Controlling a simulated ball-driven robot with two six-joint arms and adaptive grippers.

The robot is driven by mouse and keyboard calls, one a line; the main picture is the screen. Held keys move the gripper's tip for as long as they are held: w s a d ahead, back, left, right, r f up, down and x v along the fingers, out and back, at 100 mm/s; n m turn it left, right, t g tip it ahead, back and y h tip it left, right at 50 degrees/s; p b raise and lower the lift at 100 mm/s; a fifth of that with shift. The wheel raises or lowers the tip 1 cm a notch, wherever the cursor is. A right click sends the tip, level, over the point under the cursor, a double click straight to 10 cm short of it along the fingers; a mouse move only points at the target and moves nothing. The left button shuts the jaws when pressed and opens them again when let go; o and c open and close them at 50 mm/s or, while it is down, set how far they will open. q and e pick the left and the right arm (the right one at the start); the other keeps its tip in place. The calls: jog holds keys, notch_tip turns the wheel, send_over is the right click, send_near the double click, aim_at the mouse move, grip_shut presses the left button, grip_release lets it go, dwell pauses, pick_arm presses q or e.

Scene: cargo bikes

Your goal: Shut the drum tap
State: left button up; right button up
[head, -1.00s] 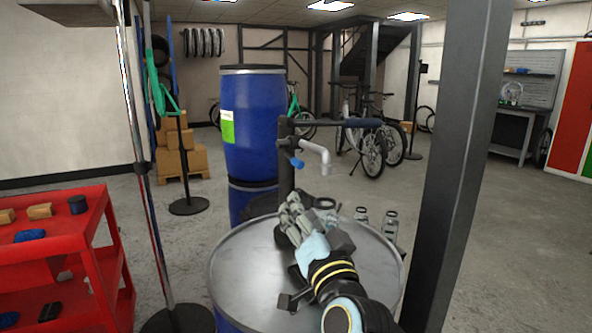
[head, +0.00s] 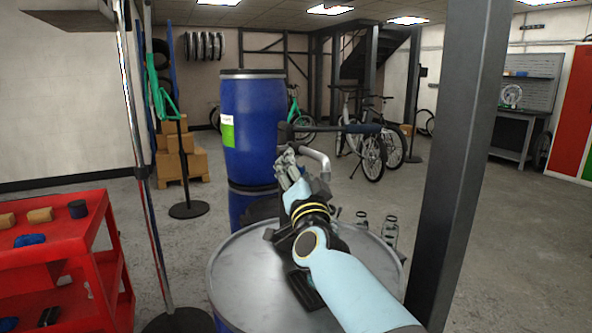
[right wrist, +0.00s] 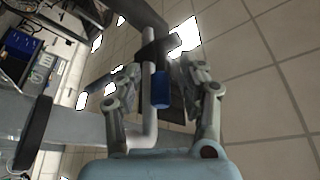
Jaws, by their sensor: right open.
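The drum tap has a pale grey bent spout (head: 318,156) on a dark upright post (head: 284,134) behind the near drum's metal lid (head: 245,270). In the head view its blue lever is hidden behind my right gripper (head: 287,162), which is raised in front of the tap. In the right wrist view, the blue lever (right wrist: 160,90) and the spout (right wrist: 148,115) lie between the spread fingers of my right gripper (right wrist: 158,70). The gripper is open; whether a finger touches the lever, I cannot tell. My left gripper is not in view.
A dark horizontal bar (head: 350,128) sticks out rightward from the post. A blue drum (head: 255,125) stands stacked behind. A dark steel column (head: 455,170) rises close at right. A red cart (head: 60,250) stands at left. Small bottles (head: 390,230) stand by the lid's right edge.

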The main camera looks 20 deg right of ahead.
grip_shut()
dwell(0.5)
